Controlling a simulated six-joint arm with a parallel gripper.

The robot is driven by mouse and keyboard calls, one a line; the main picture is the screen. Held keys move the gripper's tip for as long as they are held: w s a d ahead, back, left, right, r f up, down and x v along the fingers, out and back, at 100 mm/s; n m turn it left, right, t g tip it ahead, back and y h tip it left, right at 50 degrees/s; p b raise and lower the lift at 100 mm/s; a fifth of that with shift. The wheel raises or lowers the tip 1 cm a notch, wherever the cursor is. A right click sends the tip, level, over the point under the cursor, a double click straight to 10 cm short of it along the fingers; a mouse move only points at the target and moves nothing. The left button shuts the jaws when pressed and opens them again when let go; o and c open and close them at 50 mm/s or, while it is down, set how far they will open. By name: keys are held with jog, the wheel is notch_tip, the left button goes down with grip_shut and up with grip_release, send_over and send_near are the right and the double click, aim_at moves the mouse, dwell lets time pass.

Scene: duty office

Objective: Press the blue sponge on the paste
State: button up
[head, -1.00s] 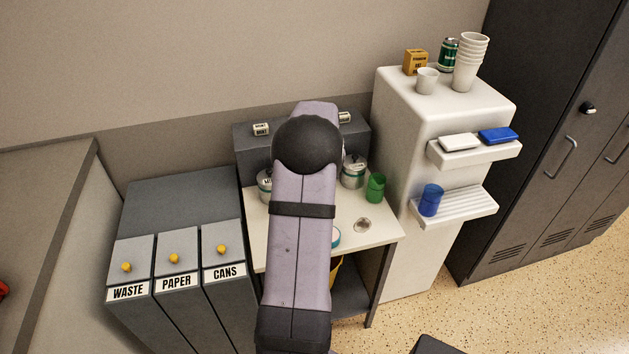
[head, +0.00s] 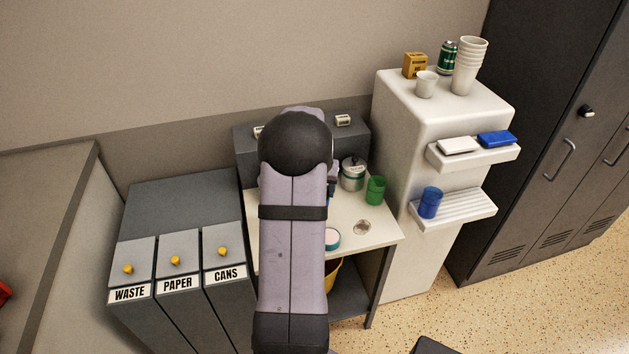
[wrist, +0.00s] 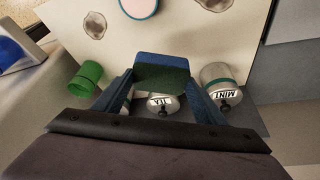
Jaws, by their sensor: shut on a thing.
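My gripper (wrist: 162,85) is shut on a blue sponge (wrist: 160,61) with a dark green face, seen between the fingers in the wrist view. The sponge is over the desk, apart from the paste in that view. The paste (wrist: 139,4) is a pale pink disc in a round teal-rimmed tin, cut off by the top edge of the wrist view. In the head view the paste (head: 332,237) sits on the desk just right of my arm, partly hidden by it.
The desk (head: 383,233) has a brown-marked stain (head: 362,227), a green cup (head: 376,189) and lidded tins, one marked MINT (wrist: 220,84). Another stain (wrist: 95,25) shows in the wrist view. Right stands a white cabinet (head: 395,130) with shelves holding a blue block (head: 497,138) and blue cup (head: 430,203).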

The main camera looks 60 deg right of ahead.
jog(key=s+a+m+g+y+p, duration=0.1)
jog(key=s+a+m+g+p, duration=0.2)
jog(key=m, duration=1.1)
jog(key=s+a+g, duration=0.2)
jog(key=s, duration=0.2)
jog(key=shift+a+r, duration=0.15)
jog(key=shift+r, duration=0.25)
jog(key=shift+s+f, duration=0.1)
jog(key=shift+f+b, duration=1.05)
jog(key=shift+f, duration=1.9)
jog(key=shift+f+b, duration=0.5)
jog(key=shift+b, duration=0.1)
jog(key=shift+a+f+b, duration=0.15)
jog(key=shift+b, duration=0.25)
dwell(0.5)
